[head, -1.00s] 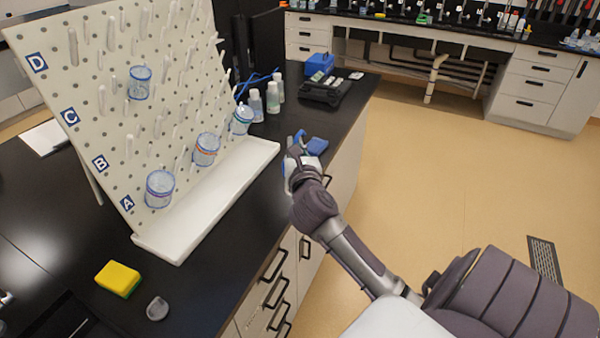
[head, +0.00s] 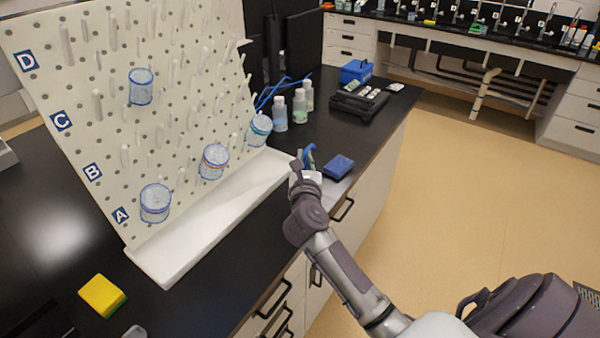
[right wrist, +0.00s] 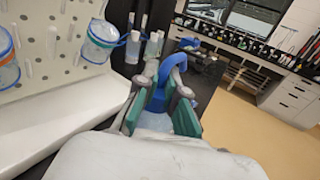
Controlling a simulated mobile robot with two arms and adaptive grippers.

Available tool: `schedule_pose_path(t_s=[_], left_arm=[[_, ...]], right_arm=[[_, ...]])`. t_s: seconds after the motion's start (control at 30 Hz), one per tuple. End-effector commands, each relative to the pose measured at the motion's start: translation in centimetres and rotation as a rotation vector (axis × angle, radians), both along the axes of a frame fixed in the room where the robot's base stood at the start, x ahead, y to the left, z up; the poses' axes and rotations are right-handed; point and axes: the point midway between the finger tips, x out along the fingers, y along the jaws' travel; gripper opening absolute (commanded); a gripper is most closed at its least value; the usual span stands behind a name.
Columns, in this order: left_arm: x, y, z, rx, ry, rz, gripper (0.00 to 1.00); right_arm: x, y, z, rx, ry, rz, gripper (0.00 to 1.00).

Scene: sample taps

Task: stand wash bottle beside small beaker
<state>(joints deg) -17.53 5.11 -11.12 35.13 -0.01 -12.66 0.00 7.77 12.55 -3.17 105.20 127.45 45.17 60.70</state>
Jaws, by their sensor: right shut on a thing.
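My right gripper (head: 306,168) is shut on the wash bottle, above the counter just right of the rack's white trough. In the right wrist view the green finger pads (right wrist: 158,105) clamp the bottle's sides. The wash bottle (right wrist: 174,66) shows a blue cap and bent blue spout there; its lower body is mostly hidden. Its blue top also shows in the head view (head: 309,154). Several banded beakers hang on the pegboard, including a purple-banded one (head: 155,204), an orange-banded one (head: 214,162) and a teal-banded one (head: 259,129). I cannot tell which is the small beaker. My left gripper is out of view.
The pegboard (head: 85,110) and its white trough (head: 215,225) fill the left. Several small bottles (head: 300,106) stand behind the gripper. A blue block (head: 339,167) lies right of it, near the counter edge. A yellow sponge (head: 102,295) lies in front.

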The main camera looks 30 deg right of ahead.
Motion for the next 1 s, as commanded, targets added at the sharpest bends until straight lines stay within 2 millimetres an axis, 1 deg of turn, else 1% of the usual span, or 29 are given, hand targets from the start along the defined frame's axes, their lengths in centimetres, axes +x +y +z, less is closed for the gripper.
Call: schedule_pose_path(t_s=[0.03,0.13,0.23,0.3,0.4,0.5,0.77,0.9,0.93,1.0], left_arm=[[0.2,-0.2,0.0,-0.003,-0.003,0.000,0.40],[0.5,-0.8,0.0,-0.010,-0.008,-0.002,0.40],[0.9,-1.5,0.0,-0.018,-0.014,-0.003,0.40],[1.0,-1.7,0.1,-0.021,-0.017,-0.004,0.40],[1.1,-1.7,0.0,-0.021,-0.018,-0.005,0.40],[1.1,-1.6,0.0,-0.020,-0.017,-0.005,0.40],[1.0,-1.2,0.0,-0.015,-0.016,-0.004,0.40],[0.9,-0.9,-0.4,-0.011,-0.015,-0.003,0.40],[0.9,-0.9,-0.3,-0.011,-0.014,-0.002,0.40],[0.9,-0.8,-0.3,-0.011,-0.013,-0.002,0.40]], right_arm=[[0.7,0.2,-0.3,0.000,-0.002,0.000,0.00],[1.4,0.4,-0.7,0.000,-0.004,0.001,0.00],[1.6,0.5,-1.6,-0.002,0.000,0.000,0.00],[1.6,0.4,-2.7,-0.003,0.003,0.000,0.00],[1.6,0.4,-4.1,-0.002,0.002,0.000,0.00],[1.6,0.5,-4.9,-0.001,0.000,0.001,0.00],[1.5,0.5,-4.9,0.000,-0.002,0.001,0.00],[1.5,0.4,-5.4,0.000,-0.002,0.000,0.00],[1.5,0.4,-5.3,0.000,-0.001,-0.001,0.13],[1.5,0.4,-5.3,-0.001,-0.001,0.000,0.24]])
